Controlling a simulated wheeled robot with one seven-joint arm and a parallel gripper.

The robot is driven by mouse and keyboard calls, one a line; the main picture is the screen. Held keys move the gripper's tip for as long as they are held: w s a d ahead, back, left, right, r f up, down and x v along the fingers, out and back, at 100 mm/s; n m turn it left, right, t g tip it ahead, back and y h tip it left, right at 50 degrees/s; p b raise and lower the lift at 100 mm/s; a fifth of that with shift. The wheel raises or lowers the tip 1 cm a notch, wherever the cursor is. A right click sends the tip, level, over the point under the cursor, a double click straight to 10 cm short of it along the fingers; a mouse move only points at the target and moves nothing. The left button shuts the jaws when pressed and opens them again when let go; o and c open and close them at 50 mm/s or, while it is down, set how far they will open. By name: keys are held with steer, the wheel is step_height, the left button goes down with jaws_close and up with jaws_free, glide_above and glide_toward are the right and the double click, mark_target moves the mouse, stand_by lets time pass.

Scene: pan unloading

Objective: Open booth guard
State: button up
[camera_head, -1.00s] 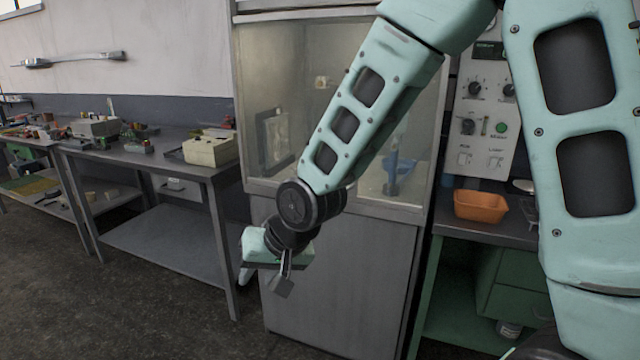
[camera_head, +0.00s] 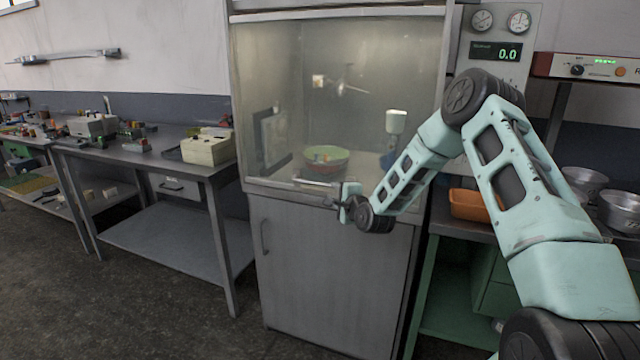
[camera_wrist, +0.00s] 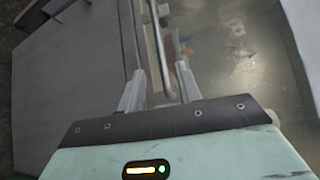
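The booth guard (camera_head: 270,90) is the clear panel on the front of the grey booth. It is down, with its lower edge near the top of the cabinet door. A metal bar handle (camera_head: 312,183) runs along its lower edge. My gripper (camera_head: 337,200) is at the right end of this handle. In the wrist view my gripper (camera_wrist: 160,70) has its two fingers apart. The handle bar (camera_wrist: 157,40) runs between them, with gaps visible beside it. Through the guard I see a colourful round pan or bowl (camera_head: 326,156) inside the booth.
Below the guard is a grey cabinet door with a handle (camera_head: 265,238). A workbench (camera_head: 130,158) with a beige box (camera_head: 208,148) stands left. At right are an orange tray (camera_head: 468,204), metal pots (camera_head: 622,210) and a gauge panel (camera_head: 497,45). Floor in front is clear.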

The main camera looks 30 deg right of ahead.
mark_target(321, 185)
steer(key=w, duration=0.4)
steer(key=w+f+p, duration=0.1)
steer(key=w, duration=0.3)
steer(key=w+d+p, duration=0.1)
steer(key=w, duration=0.3)
steer(key=shift+d+f, duration=0.1)
steer(key=shift+f, duration=0.25)
jaws_close()
